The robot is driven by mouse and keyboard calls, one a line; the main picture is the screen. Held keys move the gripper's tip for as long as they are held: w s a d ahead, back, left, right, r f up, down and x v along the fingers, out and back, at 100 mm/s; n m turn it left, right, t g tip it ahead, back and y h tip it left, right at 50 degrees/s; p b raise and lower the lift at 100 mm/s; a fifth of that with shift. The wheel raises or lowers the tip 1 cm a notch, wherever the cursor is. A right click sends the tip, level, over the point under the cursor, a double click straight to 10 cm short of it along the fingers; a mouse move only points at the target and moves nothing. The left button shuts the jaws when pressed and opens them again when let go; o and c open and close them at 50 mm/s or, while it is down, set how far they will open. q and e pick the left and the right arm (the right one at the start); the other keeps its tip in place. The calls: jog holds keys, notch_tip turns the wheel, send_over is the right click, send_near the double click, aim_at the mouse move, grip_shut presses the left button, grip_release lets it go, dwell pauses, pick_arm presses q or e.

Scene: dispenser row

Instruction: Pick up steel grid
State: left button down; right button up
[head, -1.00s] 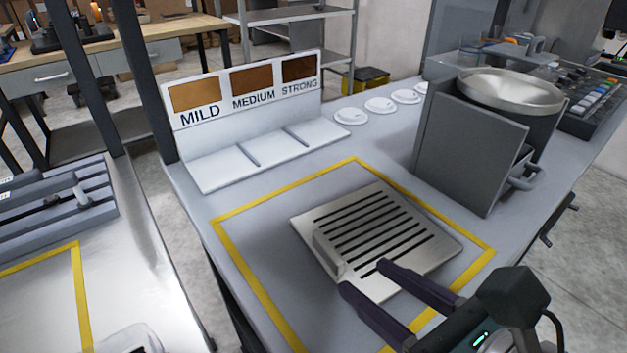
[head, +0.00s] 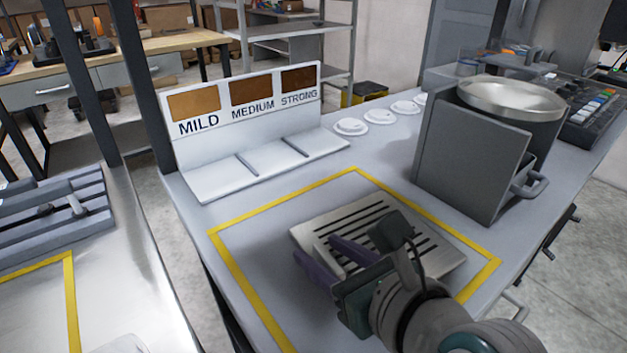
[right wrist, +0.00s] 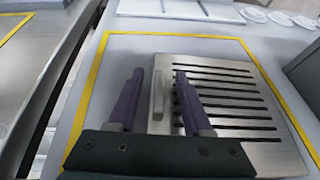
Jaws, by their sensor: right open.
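The steel grid (head: 350,216) is a flat metal plate with dark parallel slots, lying inside the yellow outline on the grey counter. It also shows in the right wrist view (right wrist: 262,140), with an upright handle (right wrist: 158,95) near its left edge. My right gripper (head: 320,252) is over the grid's near left part, its arm hiding much of the plate in the head view. In the right wrist view the two purple fingers (right wrist: 158,88) are open, one on each side of the handle, with gaps visible. My left gripper is not in view.
A sign stand (head: 252,135) marked MILD, MEDIUM and STRONG stands behind the outline. White lids (head: 380,117) lie right of it. A grey box and metal-topped container (head: 512,96) stand at the right. The counter left of the grid is clear.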

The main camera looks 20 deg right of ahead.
jog(key=shift+c, duration=0.2)
grip_shut()
dwell(1.1)
